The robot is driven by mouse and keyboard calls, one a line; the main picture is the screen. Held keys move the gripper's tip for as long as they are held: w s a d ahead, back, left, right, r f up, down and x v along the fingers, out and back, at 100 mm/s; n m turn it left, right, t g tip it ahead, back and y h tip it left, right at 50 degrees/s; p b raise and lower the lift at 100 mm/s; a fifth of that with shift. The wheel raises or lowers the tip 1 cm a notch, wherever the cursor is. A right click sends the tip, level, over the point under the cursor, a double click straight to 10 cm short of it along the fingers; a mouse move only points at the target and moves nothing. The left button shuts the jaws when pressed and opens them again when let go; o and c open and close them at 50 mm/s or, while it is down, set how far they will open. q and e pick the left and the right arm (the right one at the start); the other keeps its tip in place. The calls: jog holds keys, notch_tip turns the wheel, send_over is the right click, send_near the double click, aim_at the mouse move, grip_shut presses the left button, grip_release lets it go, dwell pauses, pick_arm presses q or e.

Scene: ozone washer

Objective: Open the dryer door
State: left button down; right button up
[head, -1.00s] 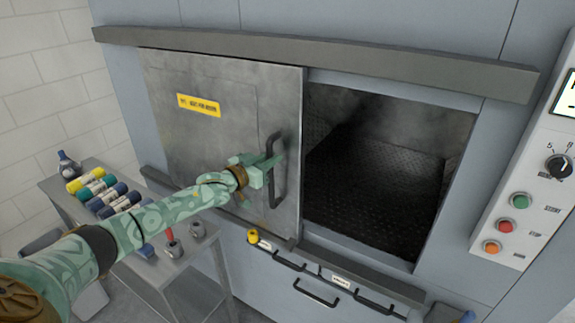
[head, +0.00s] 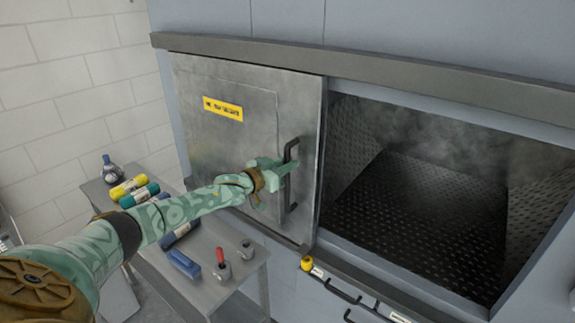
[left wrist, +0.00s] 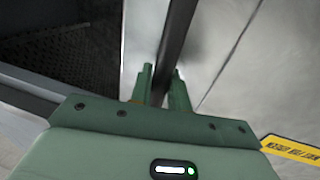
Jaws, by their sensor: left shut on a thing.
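The dryer door (head: 225,135) is a grey metal sliding panel with a yellow label, at the left of the opening in the head view. The opening (head: 420,200) to its right shows a dark, perforated, hazy chamber. A black vertical handle (head: 290,175) is on the door's right side. My left gripper (head: 284,169) is shut on the handle. In the left wrist view the handle (left wrist: 178,40) runs between the two green fingers (left wrist: 160,86). My right gripper is not in view.
A dark rail (head: 370,82) runs above the door. A grey side table (head: 215,262) at the lower left holds rolled towels (head: 128,187), a bottle (head: 110,170) and small items. A yellow knob (head: 306,263) and drawer handles (head: 343,291) are below the opening.

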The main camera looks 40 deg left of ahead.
pick_arm(q)
jog(key=c, duration=1.4)
grip_release()
jog(key=shift+d, duration=0.1)
jog(key=v, duration=1.6)
jog(key=shift+s, duration=0.15)
